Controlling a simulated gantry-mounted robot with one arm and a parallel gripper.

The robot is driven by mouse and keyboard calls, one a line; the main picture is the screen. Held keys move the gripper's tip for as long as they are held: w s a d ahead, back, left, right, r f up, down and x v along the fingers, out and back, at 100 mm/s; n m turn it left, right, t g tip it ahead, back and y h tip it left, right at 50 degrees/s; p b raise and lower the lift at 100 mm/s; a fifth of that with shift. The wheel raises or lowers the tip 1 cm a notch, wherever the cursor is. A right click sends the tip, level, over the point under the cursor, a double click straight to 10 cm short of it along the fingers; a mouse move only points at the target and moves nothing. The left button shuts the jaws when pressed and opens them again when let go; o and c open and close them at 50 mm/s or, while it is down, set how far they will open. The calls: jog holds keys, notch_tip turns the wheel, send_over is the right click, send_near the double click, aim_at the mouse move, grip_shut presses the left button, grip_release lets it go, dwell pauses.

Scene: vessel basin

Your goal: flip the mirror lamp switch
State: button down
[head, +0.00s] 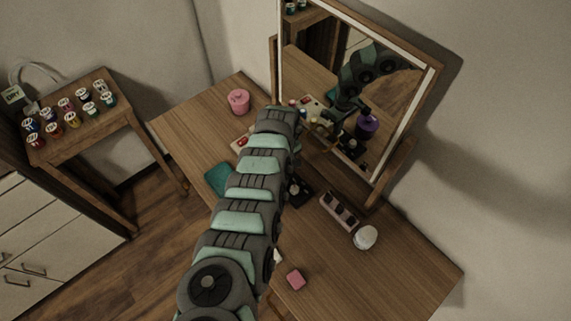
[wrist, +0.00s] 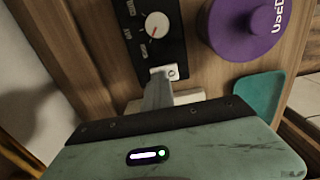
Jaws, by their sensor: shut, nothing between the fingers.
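A black panel (wrist: 155,35) lies on the wooden table in the wrist view, with a white round knob (wrist: 157,25) and small printed labels around it. At its near end is a small pale fitting (wrist: 171,73), perhaps the switch; I cannot tell its position. My gripper (wrist: 160,76) is shut and empty, its tips at this fitting; contact is unclear. In the head view the panel (head: 299,191) shows beside my arm, which hides the gripper itself. The mirror (head: 345,75) stands tilted at the back of the table and reflects my arm and gripper.
A pink jar (head: 238,101), a small compartment tray (head: 339,210), a white jar (head: 365,237) and a pink block (head: 295,279) stand on the table.

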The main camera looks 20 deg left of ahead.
jog(key=shift+s+a+f+p, duration=0.1)
jog(key=shift+s+a+p, duration=0.15)
jog(key=shift+s+p, duration=0.4)
notch_tip(320, 180, up, 5)
jog(key=p, duration=0.5)
jog(key=shift+w, duration=0.1)
jog(key=shift+w+r+b, duration=0.1)
jog(key=shift+r+b, duration=0.15)
jog(key=shift+b, duration=0.15)
notch_tip(320, 180, up, 9)
jog(key=b, duration=0.1)
jog(key=shift+f, duration=0.15)
